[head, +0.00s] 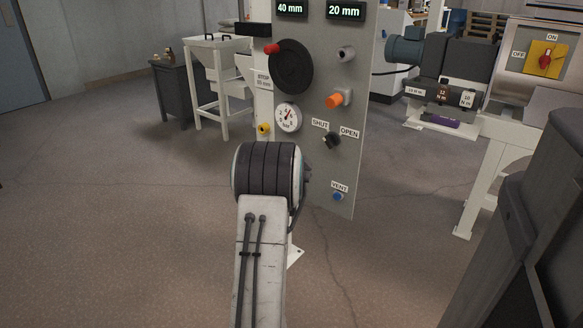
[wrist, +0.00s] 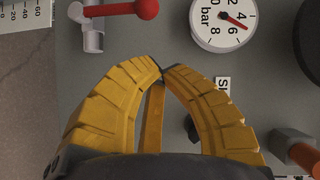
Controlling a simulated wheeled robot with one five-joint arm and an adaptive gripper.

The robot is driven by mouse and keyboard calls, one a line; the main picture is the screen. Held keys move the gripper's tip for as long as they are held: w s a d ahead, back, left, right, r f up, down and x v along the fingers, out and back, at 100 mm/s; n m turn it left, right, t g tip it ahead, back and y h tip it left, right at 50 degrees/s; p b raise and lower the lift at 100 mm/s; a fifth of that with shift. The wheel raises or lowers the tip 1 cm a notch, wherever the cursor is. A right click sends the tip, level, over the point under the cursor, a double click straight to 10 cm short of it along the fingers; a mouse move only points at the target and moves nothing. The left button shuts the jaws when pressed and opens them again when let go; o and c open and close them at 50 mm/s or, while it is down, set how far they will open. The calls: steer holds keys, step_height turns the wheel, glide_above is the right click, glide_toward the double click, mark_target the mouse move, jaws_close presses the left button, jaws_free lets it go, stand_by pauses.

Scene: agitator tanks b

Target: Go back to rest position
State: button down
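I cannot tell how far the tips are from the panel. In the head view my raised arm hides the gripper and the lower left of the panel.
The panel carries a black disc (head: 290,67), an orange knob (head: 336,100), a SHUT/OPEN selector (head: 332,141) and a blue vent button (head: 338,196). The wrist view shows a red lever (wrist: 147,8) on a pale valve. A dark cabinet (head: 545,235) stands close at right. Floor at left is clear.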

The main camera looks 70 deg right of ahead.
steer(key=shift+p+v, duration=0.4)
steer(key=shift+v, duration=2.5)
steer(key=shift+f, duration=0.1)
